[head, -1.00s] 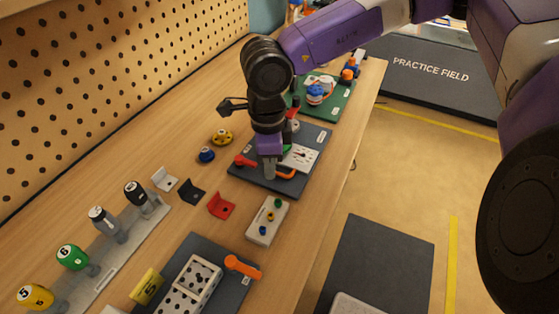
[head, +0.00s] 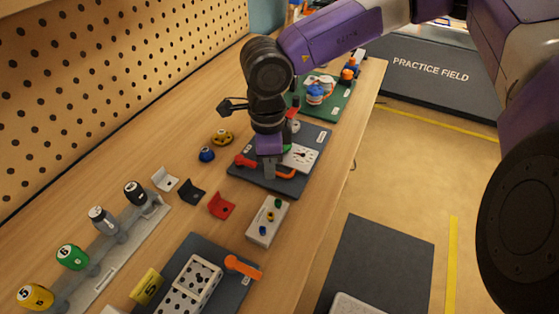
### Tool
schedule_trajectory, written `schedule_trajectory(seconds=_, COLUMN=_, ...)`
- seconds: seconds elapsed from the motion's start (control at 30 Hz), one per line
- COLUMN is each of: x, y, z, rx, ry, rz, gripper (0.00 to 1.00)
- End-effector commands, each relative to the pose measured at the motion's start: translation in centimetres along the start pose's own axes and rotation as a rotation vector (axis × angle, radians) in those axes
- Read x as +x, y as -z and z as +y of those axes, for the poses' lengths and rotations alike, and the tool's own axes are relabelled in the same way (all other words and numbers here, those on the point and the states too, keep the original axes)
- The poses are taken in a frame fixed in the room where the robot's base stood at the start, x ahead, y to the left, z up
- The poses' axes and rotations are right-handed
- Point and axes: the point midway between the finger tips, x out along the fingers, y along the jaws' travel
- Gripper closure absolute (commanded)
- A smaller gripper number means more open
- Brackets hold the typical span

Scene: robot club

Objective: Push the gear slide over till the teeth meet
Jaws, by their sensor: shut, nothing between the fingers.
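My gripper (head: 269,174) is shut and points down over the dark board (head: 308,160) in the middle of the bench. Its fingertips are close beside an orange handle (head: 286,174); I cannot tell whether they touch it. A red lever (head: 244,161) lies left of the fingers and a white plate with a dial (head: 300,157) lies right of them. A bit of green part (head: 287,148) shows behind the gripper. My wrist hides much of this board. I cannot make out the gear slide or its teeth clearly.
A green board (head: 331,107) with blue, white and orange parts lies farther back. A yellow wheel (head: 222,137) and a blue knob (head: 206,154) lie left of the dark board. Red (head: 221,206), black and white brackets and a pale block (head: 267,222) lie in front.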

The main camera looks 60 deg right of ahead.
Motion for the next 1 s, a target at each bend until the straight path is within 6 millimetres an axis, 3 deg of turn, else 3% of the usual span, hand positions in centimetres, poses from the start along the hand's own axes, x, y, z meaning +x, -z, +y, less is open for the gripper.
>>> schedule_trajectory(seconds=0.7, x=2.8, y=0.0, z=0.0, rx=0.000, ry=0.000, rz=0.000, gripper=1.00)
schedule_trajectory(seconds=1.0, x=2.9, y=0.0, z=0.0, rx=0.000, ry=0.000, rz=0.000, gripper=1.00)
